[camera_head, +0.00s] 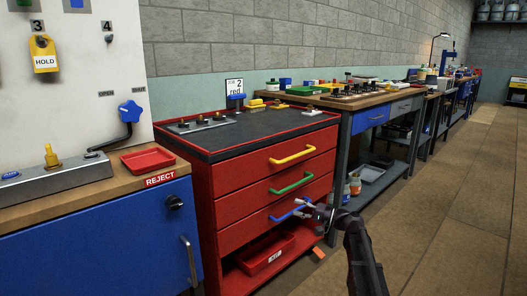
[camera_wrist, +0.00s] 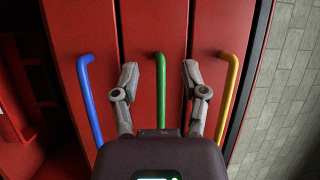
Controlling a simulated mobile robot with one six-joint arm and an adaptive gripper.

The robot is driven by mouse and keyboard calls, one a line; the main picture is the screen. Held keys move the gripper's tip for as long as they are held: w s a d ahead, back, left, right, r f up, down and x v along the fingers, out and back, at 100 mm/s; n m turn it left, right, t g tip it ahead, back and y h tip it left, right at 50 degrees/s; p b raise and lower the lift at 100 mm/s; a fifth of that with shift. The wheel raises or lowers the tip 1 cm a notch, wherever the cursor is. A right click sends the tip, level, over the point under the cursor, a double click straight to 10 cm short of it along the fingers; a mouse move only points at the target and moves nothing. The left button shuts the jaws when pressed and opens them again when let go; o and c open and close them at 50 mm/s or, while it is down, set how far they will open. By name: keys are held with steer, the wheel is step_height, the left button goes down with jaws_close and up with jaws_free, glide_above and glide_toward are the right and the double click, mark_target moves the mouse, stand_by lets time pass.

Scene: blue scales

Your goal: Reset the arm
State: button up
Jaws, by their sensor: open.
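My gripper (camera_head: 312,208) is in front of the red drawer cabinet (camera_head: 228,180), level in the head view with the lowest drawer's blue handle (camera_head: 287,213). In the wrist view my gripper (camera_wrist: 159,72) is open, with its two fingers spread and nothing held between them. The green handle (camera_wrist: 160,90) shows between the fingers, the blue handle (camera_wrist: 88,95) left of them and the yellow handle (camera_wrist: 228,98) right. The gap from fingertips to handles is hard to judge. My arm rises from the bottom of the head view.
The three drawers look shut. A red bin (camera_head: 266,255) sits on the open shelf below them. On the left, a blue cabinet (camera_head: 110,240) carries a red reject tray (camera_head: 147,160). A long workbench (camera_head: 345,102) runs back along the wall. Floor (camera_head: 440,200) at right is clear.

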steer(key=s+a+f+n+g+h+p, duration=0.1)
steer(key=s+a+f+g+h+p, duration=0.2)
steer(key=s, duration=0.4)
steer(key=s+a+f+n+g+h+p, duration=0.1)
steer(key=s+f+g+h+p, duration=0.15)
steer(key=s+f+h, duration=0.35)
steer(key=s+d+n+g+h+p, duration=0.15)
steer(key=s+d+h+p, duration=0.6)
steer(key=s, duration=0.85)
step_height(320, 180, up, 38)
steer(key=d+h+p, duration=0.1)
steer(key=p, duration=3.4)
steer(key=shift+w+d+f+p, duration=0.2)
steer(key=shift+w+f+p, duration=0.05)
steer(key=shift+w+p, duration=0.1)
